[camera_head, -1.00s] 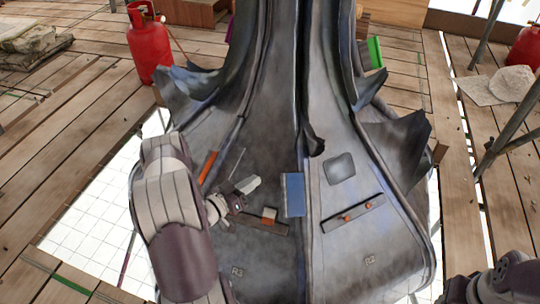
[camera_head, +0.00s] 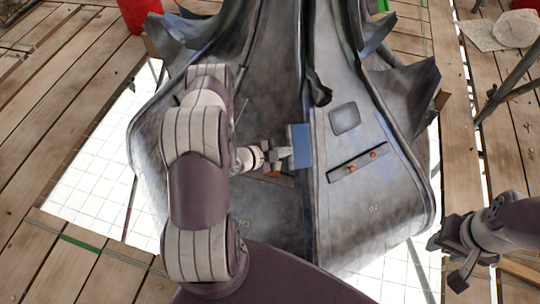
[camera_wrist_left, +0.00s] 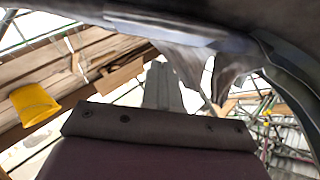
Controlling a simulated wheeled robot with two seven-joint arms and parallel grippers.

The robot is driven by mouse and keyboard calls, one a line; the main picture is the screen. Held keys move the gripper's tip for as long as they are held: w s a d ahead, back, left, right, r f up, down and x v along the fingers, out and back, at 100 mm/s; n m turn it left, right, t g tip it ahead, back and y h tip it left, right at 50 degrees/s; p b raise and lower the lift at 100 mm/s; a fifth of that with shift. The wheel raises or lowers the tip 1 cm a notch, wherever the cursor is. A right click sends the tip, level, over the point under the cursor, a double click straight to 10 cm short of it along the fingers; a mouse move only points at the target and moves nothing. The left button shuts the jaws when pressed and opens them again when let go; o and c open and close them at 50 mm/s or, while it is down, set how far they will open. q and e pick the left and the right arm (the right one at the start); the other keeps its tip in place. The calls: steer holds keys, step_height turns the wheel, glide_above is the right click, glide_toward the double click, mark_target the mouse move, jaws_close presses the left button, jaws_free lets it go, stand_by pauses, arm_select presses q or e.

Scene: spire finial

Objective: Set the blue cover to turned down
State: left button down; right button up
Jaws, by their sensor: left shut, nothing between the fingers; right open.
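The blue cover (camera_head: 300,146) is a small upright rectangular panel on the grey metal spire, beside the seam between its two front faces. My left gripper (camera_head: 286,153) is shut with nothing in it, its tip at the left edge of the cover; I cannot tell whether they touch. In the left wrist view the gripper (camera_wrist_left: 162,85) points along the metal surface, and the cover does not show there. My right gripper (camera_head: 450,262) is open and empty at the lower right, away from the spire.
Curled metal leaves (camera_head: 405,72) jut out at the sides. A red cylinder (camera_head: 138,12) stands on the planks. A yellow bucket (camera_wrist_left: 34,103) shows in the left wrist view.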

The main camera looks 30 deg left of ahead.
mark_target(297, 147)
arm_select(q)
steer(key=shift+w+a+f+b, duration=0.3)
steer(key=shift+w+f+b, duration=0.05)
steer(key=shift+w+f, duration=0.35)
steer(key=shift+w+a+f+b, duration=0.3)
steer(key=shift+w+f, duration=0.25)
steer(key=shift+f, duration=0.25)
steer(key=shift+w+a+f+b, duration=0.45)
steer(key=shift+a+f+b, duration=0.05)
steer(key=shift+f+b, duration=0.35)
steer(key=shift+s+r, duration=0.1)
steer(key=shift+r, duration=0.1)
steer(key=shift+f, duration=0.1)
steer(key=shift+r, duration=0.2)
